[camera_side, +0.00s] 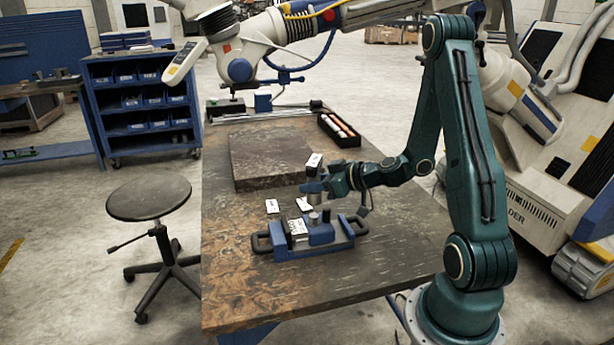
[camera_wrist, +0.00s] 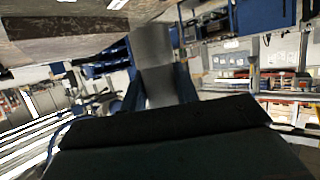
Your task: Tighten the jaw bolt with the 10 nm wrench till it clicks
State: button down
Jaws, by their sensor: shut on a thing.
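My gripper (camera_side: 314,187) has blue fingers and is shut on a grey tool (camera_side: 316,199). In the wrist view the tool (camera_wrist: 153,60) is a broad grey shape between the two blue fingers. A dark piece with a white label (camera_side: 314,162) shows just above the fingers; its print is too small to read. The gripper is over the back of a blue vise-like fixture (camera_side: 285,252) with dark side handles. I cannot make out the jaw bolt, or whether the tool touches the fixture. I cannot tell which wrench is the 10 nm one.
White labels (camera_side: 272,207) stand around the fixture. A dark stone slab (camera_side: 262,158) lies behind it. A black tray (camera_side: 340,139) with coloured cylinders is at the back right. The wooden table (camera_side: 245,300) is bare in front. A stool (camera_side: 149,195) stands at left.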

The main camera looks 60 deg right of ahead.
aim_at(314, 194)
jog(key=shift+f, duration=1.6)
jog(key=shift+f, duration=1.6)
dwell(0.6)
jog(key=shift+r, duration=0.1)
jog(key=shift+r, duration=3.2)
jog(key=shift+n+y, duration=0.3)
jog(key=shift+n+g+y, duration=0.5)
jog(key=shift+n+y, duration=0.8)
jog(key=shift+y, duration=0.15)
jog(key=shift+n+g+y, duration=0.5)
jog(key=shift+n+y, duration=0.8)
jog(key=shift+y, duration=0.15)
jog(key=shift+n+g+y, duration=2.5)
jog(key=shift+n+g, duration=0.2)
jog(key=shift+n, duration=0.4)
